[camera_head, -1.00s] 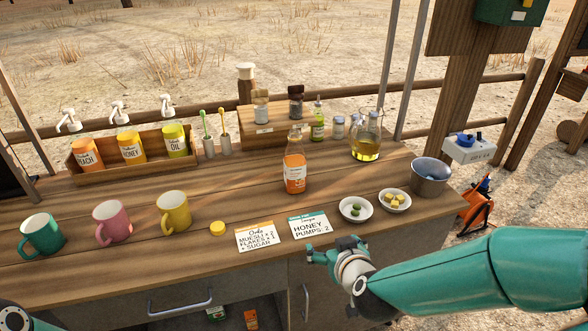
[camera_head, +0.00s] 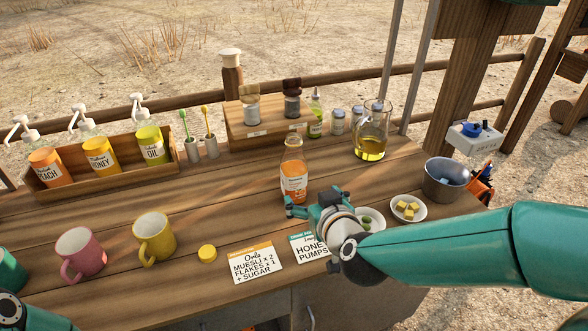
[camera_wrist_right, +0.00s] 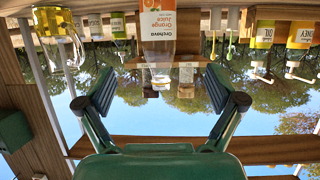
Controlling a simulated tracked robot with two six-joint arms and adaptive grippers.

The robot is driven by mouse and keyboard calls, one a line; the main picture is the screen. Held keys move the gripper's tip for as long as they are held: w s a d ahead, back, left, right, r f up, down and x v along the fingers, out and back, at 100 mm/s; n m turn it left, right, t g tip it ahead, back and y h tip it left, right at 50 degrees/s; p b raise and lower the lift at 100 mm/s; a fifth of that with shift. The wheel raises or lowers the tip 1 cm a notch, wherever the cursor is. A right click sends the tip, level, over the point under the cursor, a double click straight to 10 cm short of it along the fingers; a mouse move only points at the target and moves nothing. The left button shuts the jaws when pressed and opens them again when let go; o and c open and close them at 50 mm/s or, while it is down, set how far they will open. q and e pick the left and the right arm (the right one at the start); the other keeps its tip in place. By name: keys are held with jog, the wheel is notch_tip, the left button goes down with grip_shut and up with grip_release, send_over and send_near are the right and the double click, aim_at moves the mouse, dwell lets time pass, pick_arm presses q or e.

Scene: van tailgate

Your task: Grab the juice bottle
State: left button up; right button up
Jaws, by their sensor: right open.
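The juice bottle (camera_head: 294,176), clear with orange juice and a white and orange label, stands upright on the wooden counter. In the right wrist view the bottle (camera_wrist_right: 157,38) appears upside down, centred beyond the two spread fingers. My right gripper (camera_head: 299,207) is open and empty, low in front of the bottle in the head view. A gap seems to remain between the fingers and the bottle; exact contact is hard to tell in the head view. A bit of my left arm shows at the bottom left; its gripper is out of view.
A glass jug (camera_head: 370,140), a bowl of yellow cubes (camera_head: 408,219) and a metal bucket (camera_head: 444,184) stand to the right. A yellow mug (camera_head: 154,238), pink mug (camera_head: 80,252), yellow lid (camera_head: 207,253) and order card (camera_head: 256,262) lie to the left and front. Spice shelf (camera_head: 270,130) stands behind.

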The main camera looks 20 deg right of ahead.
aim_at(300, 179)
jog(key=x, duration=0.7)
jog(key=d+x, duration=0.1)
jog(key=x, duration=0.2)
jog(key=shift+w+f, duration=0.25)
jog(key=shift+a+p+x, duration=0.15)
jog(key=shift+x, duration=1.2)
jog(key=shift+a+p+x, duration=0.15)
jog(key=shift+x, duration=1.15)
jog(key=shift+c, duration=0.3)
jog(key=c, duration=1.3)
jog(key=shift+r, duration=0.1)
jog(key=c, duration=0.3)
jog(key=shift+r, duration=0.2)
jog(key=shift+c, duration=0.2)
